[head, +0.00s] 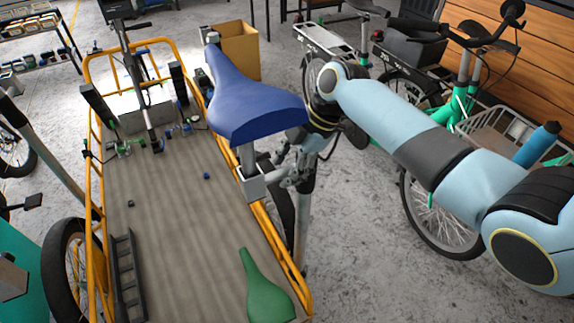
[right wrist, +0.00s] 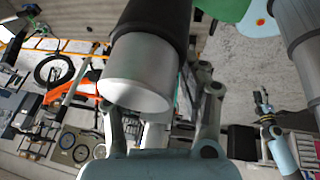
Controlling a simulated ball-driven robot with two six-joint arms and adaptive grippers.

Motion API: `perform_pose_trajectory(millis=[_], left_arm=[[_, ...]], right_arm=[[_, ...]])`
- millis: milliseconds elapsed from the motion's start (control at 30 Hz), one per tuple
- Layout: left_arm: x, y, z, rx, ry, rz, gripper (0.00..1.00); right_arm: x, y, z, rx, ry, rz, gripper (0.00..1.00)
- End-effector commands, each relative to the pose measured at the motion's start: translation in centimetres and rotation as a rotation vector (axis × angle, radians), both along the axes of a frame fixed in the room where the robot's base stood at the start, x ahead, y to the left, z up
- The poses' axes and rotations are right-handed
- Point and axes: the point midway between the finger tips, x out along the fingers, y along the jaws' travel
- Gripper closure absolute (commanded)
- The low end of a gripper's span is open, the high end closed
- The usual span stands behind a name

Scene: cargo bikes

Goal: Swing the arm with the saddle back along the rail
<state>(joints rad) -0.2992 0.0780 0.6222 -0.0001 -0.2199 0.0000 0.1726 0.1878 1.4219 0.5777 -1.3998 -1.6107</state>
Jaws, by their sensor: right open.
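A blue saddle (head: 247,97) sits on a short upright post (head: 248,157) with a grey block (head: 251,183) at its foot, by the right side of the yellow rail (head: 290,262). My right gripper (head: 280,178) is below and right of the saddle, beside the post. Its fingers are open. In the right wrist view the open fingers (right wrist: 163,105) stand on either side of a pale grey cylinder (right wrist: 138,78) with a dark upper part. I cannot tell whether they touch it. My left gripper is not in view.
A green saddle (head: 261,290) and a black rack (head: 126,276) lie on the cargo bed (head: 180,240). A cardboard box (head: 239,50) stands behind the blue saddle. Parked bikes with a blue bottle (head: 538,144) stand at right.

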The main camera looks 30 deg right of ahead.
Motion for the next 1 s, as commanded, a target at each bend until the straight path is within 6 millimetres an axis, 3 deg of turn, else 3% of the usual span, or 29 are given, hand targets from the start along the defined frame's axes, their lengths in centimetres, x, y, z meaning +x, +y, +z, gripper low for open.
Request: perform_pose_trajectory(millis=[267, 633, 1000], left_arm=[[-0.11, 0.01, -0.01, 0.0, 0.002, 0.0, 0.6], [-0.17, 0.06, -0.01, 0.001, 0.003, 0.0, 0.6], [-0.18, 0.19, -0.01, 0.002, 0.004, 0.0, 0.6]], right_arm=[[0.05, 0.1, -0.22, -0.001, 0.0, 0.0, 0.56], [0.04, 0.09, -0.21, 0.0, 0.0, -0.001, 1.0], [0.03, 0.1, -0.21, -0.001, 0.002, -0.002, 1.0]])
